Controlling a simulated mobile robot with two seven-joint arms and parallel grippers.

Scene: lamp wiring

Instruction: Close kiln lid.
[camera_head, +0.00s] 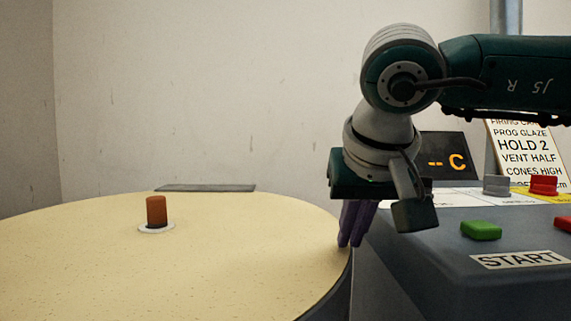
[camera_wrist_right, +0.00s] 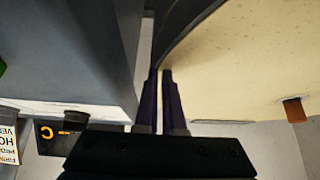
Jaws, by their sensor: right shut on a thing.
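The kiln lid (camera_head: 240,270) is a broad, round, cream disc with a dark rim, lying nearly level in the head view. A brown plug (camera_head: 156,211) stands upright in a pale ring on it. My right gripper (camera_head: 350,243) points down at the lid's right edge, its purple fingers shut on the edge. In the right wrist view the fingers (camera_wrist_right: 160,75) meet the dark rim beside the lid's cream face (camera_wrist_right: 245,60). The exact contact is partly hidden. My left gripper is not in view.
A grey control box (camera_head: 450,265) stands close to the lid's right, with a green button (camera_head: 481,230) and a START label (camera_head: 520,260). Behind are a dark display (camera_head: 447,156) and a printed sign (camera_head: 527,145). A flat grey plate (camera_head: 205,188) shows behind the lid.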

